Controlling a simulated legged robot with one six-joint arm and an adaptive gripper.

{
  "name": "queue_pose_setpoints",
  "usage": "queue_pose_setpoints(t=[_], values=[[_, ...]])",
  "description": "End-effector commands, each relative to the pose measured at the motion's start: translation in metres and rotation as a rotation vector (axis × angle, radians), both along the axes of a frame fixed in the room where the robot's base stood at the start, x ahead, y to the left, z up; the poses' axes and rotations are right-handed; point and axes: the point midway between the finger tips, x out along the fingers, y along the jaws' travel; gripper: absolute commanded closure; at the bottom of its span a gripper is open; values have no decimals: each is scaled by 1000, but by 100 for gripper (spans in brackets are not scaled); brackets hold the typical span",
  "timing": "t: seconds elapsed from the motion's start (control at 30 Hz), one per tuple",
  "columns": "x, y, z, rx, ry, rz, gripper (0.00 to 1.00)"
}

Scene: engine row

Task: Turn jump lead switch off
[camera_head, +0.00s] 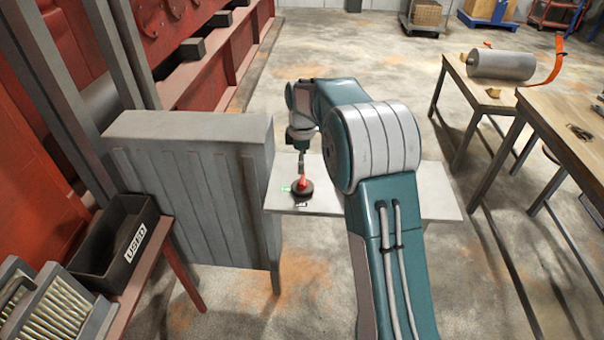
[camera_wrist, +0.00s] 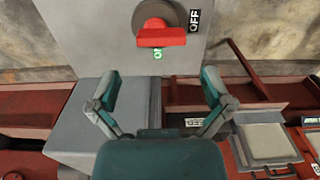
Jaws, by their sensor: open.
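The jump lead switch has a red handle (camera_head: 304,183) on a dark round base (camera_head: 301,194), mounted on a pale grey panel (camera_head: 430,190). In the wrist view the red handle (camera_wrist: 161,38) lies across the lower part of the round base (camera_wrist: 178,12). A green ON label (camera_wrist: 157,55) is just below the handle, and a black OFF label (camera_wrist: 194,21) is to its right. My gripper (camera_wrist: 160,76) is open and empty, its two fingers spread apart below the handle. In the head view my gripper (camera_head: 301,163) appears close above the switch; contact cannot be told.
A grey ribbed metal box (camera_head: 190,135) stands left of the panel. A black bin marked USED (camera_head: 115,240) sits on a red bench beside it. Wooden tables (camera_head: 490,95) stand at the right, one bearing a grey cylinder (camera_head: 500,65). Open floor lies between.

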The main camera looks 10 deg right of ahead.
Motion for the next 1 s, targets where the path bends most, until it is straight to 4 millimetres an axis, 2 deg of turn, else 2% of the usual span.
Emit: queue_pose_setpoints(t=[0.1, 0.3, 0.83, 0.93, 1.0], values=[[1, 0, 25, 0, -3, 0, 0], [1, 0, 50, 0, -1, 0, 0], [0, 0, 56, 0, 0, -3, 0], [-8, 0, 67, 0, -17, -35, 0], [-21, 1, 83, 1, -38, -84, 0]])
